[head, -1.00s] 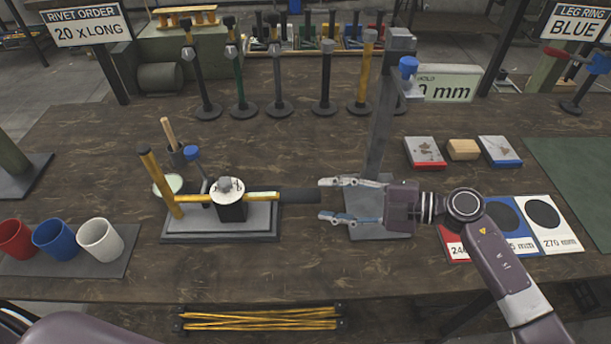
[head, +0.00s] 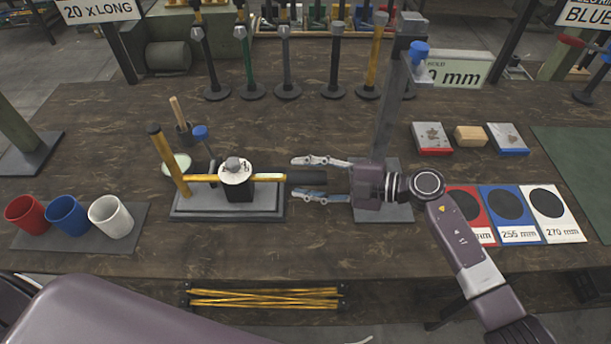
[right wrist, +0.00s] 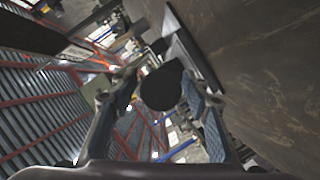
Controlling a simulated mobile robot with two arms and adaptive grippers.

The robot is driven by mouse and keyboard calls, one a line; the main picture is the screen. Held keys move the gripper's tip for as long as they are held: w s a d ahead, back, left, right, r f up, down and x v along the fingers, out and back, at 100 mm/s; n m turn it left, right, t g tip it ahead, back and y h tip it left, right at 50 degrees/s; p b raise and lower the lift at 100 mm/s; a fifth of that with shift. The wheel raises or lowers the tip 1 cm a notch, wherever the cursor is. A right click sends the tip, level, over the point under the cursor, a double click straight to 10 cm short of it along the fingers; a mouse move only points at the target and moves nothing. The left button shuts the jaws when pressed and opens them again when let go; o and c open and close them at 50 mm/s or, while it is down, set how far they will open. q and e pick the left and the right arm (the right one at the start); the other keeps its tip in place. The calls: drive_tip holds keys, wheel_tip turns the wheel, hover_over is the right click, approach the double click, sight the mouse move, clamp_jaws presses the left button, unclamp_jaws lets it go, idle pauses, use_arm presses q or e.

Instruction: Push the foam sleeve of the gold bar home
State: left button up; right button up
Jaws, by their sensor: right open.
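The gold bar (head: 205,178) lies level across a black block on a grey stepped base (head: 225,212), under a round white cap (head: 236,170). The black foam sleeve (head: 307,178) is on the bar's right end, and a short stretch of gold shows between block and sleeve. My right gripper (head: 296,178) is open, with one finger on each side of the sleeve. In the right wrist view the sleeve's round black end (right wrist: 162,88) sits between the spread fingers, with gaps on both sides. My left gripper is out of view.
An upright gold bar (head: 168,160) stands at the base's left end. A grey post on a plate (head: 385,208) stands behind my right gripper. Red, blue and white cups (head: 110,217) are at the left. Size cards (head: 518,215) lie at the right. The front table strip is clear.

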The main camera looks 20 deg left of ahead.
sight(283, 179)
clamp_jaws()
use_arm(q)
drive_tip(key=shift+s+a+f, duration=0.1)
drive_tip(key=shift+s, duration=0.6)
